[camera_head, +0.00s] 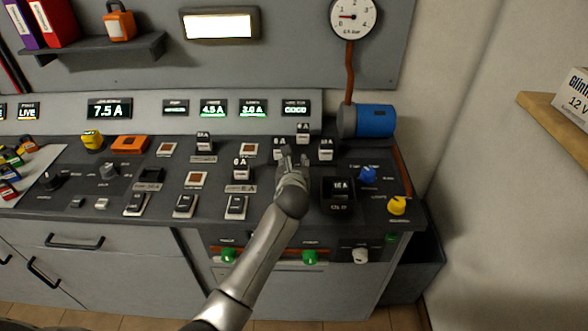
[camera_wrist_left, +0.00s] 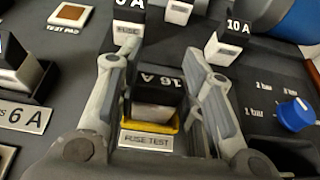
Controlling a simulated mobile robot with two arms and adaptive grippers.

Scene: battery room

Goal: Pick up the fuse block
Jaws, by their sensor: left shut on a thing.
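My left gripper (camera_head: 293,160) reaches over the right part of the console in the head view. In the left wrist view its two fingers (camera_wrist_left: 158,72) stand on either side of a dark-topped fuse block marked 16 A (camera_wrist_left: 158,100), shut on it. The block's lower part is pale. It sits at a yellow-edged socket (camera_wrist_left: 166,127) behind a label reading FUSE TEST (camera_wrist_left: 146,142). I cannot tell whether it is clear of the socket. In the head view my gripper hides this block. My right gripper is in neither view.
More fuse blocks stand close by: one marked 10 A (camera_wrist_left: 229,43) and others behind (camera_head: 303,133) and left (camera_head: 241,170). A blue cylinder (camera_head: 375,120) is at the back right. A blue knob (camera_wrist_left: 295,114) and a yellow knob (camera_head: 397,206) stand to the right.

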